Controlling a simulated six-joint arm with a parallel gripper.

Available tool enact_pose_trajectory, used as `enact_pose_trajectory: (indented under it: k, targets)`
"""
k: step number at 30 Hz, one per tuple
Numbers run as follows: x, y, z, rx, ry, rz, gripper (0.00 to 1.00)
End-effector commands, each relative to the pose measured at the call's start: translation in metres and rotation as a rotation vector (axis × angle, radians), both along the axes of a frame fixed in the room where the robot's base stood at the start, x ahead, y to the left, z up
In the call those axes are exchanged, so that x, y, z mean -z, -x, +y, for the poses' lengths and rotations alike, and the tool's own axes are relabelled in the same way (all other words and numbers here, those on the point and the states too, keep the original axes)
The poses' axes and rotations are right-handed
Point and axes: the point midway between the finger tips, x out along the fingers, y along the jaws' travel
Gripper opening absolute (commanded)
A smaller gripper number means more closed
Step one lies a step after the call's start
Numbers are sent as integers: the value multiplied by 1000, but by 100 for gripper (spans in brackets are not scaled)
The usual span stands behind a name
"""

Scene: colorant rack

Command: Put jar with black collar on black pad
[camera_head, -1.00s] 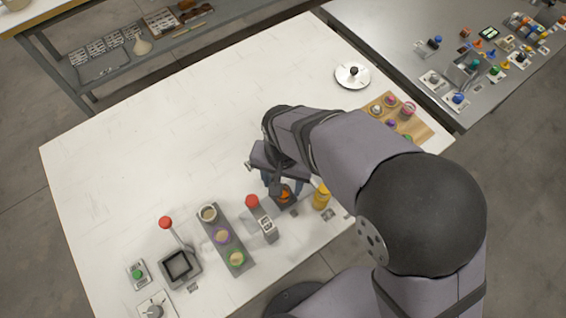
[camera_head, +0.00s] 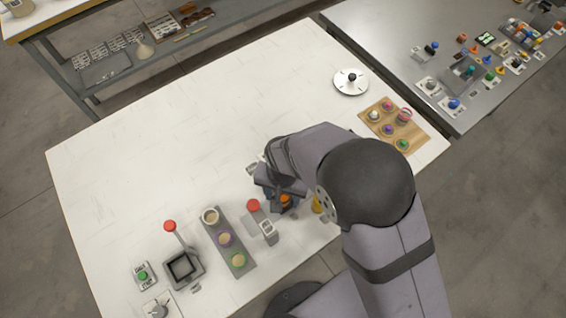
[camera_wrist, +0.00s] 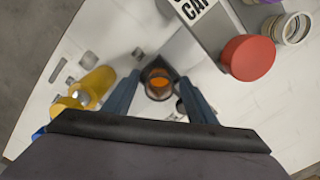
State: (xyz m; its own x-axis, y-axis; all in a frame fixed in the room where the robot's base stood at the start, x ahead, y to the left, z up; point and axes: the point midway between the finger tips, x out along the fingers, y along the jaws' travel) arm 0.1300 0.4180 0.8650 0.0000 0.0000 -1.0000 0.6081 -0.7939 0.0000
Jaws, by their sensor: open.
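A jar with a dark collar and an orange top (camera_wrist: 158,84) stands below my gripper in the wrist view. It also shows in the head view (camera_head: 285,200), partly hidden by my gripper. My gripper (camera_wrist: 158,80) is open, with one blue finger on each side of the jar and white table visible beside it.
A yellow bottle (camera_wrist: 92,86) stands left of the jar in the wrist view. A rack of cups (camera_head: 224,240) and a red-knobbed lever press (camera_head: 180,265) stand farther left. A wooden tray (camera_head: 415,135) holds several jars.

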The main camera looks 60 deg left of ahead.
Motion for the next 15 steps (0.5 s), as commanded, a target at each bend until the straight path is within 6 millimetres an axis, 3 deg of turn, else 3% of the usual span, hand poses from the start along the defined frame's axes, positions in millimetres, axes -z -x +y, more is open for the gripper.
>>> enact_pose_trajectory:
  k: [10,11,15]
  targets:
    - [6,0,0,0,0,0,52]
    - [6,0,0,0,0,0,49]
    - [6,0,0,0,0,0,16]
